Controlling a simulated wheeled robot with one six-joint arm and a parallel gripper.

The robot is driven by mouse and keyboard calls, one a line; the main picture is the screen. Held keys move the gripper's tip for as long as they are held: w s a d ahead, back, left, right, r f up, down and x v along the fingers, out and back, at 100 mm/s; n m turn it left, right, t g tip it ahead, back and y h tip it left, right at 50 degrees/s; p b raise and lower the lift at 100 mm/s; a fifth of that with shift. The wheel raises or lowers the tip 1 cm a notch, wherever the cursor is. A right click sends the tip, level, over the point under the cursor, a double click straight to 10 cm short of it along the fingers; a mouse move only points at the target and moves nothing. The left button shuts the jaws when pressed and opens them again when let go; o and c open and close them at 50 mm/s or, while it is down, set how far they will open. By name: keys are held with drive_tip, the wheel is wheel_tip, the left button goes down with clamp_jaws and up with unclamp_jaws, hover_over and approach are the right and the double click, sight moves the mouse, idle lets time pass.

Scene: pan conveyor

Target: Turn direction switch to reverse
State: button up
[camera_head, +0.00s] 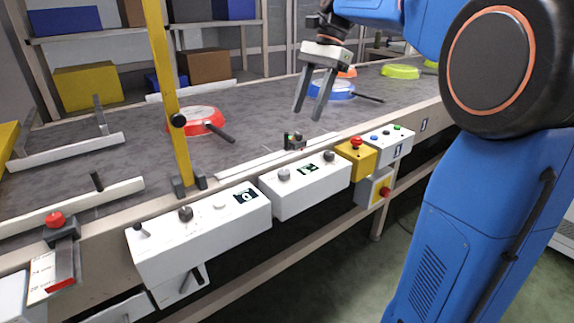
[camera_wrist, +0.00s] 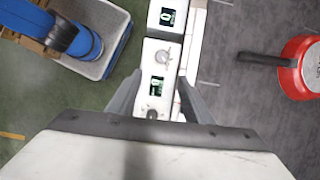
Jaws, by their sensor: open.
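The left white control box (camera_head: 200,236) has a small lever (camera_head: 138,228), a dark knob (camera_head: 186,213), a pale button and a display. I cannot read labels, so which control is the direction switch is unclear. My gripper (camera_head: 308,114) is open and empty, pointing down above the conveyor's near side. In the wrist view my gripper (camera_wrist: 158,82) has the middle box with its knob (camera_wrist: 152,114) and display between its fingers, below them.
A yellow post (camera_head: 166,95) stands at the left box's back edge. A red pan (camera_head: 200,120) and a blue pan (camera_head: 330,88) lie on the conveyor belt (camera_head: 255,120). A yellow box with a red button (camera_head: 356,142) and another white panel (camera_head: 391,141) are to the right.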

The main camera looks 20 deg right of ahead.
sight(285, 171)
drive_tip(key=x, duration=1.7)
drive_tip(key=shift+w, duration=0.15)
drive_tip(key=c, duration=1.1)
